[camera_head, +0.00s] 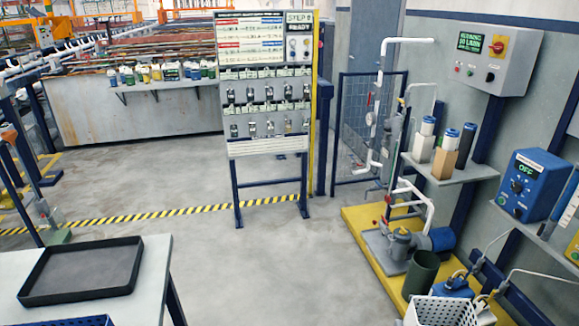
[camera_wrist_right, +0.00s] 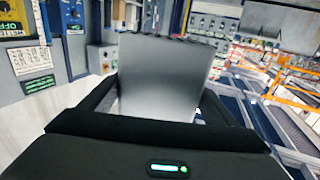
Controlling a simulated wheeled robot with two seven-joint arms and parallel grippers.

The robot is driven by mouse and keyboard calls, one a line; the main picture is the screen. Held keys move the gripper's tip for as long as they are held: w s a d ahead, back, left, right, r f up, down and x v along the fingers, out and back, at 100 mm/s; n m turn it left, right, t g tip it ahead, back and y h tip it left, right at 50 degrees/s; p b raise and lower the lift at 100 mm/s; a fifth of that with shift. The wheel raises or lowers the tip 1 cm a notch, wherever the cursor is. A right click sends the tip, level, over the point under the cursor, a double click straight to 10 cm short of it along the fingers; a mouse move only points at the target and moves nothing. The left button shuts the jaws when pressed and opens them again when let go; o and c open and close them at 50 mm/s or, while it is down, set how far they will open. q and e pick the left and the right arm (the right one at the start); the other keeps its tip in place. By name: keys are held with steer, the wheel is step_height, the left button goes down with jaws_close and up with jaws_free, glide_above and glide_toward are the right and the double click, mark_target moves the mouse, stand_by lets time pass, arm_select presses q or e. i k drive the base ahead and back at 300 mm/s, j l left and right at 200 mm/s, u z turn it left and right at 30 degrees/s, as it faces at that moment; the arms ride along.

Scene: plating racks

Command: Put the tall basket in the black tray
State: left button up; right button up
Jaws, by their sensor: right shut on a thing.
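The black tray (camera_head: 84,270) is shallow and empty, and lies flat on a pale table at the lower left of the head view. A white perforated basket (camera_head: 440,312) is cut off by the bottom edge at the right. The rim of a blue perforated basket (camera_head: 85,321) shows at the lower left edge. I cannot tell which is the tall basket. In the right wrist view my right gripper (camera_wrist_right: 163,88) is shut on a smooth grey thing (camera_wrist_right: 165,65) with a dark, jagged far edge. What it is stays unclear. My left gripper is out of view.
The pale table (camera_head: 150,285) has bare room right of the tray. Open floor (camera_head: 240,270) lies between it and a yellow platform (camera_head: 362,232) with a pump. A dark green bin (camera_head: 422,272) stands near the white basket. A wall shelf (camera_head: 462,168) holds several bottles and boxes.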

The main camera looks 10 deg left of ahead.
mark_target(118, 269)
steer(key=i+u, duration=0.1)
steer(key=u, duration=0.25)
steer(key=i+l+u, duration=0.1)
steer(key=u, duration=0.2)
steer(key=i+l+u, duration=0.1)
steer(key=u, duration=0.25)
steer(key=i+l+u, duration=0.15)
steer(key=u, duration=0.25)
steer(key=i+l+u, duration=0.25)
steer(key=u, duration=0.15)
steer(key=i+l+u, duration=0.2)
steer(key=l+u, duration=0.2)
steer(key=j, duration=0.1)
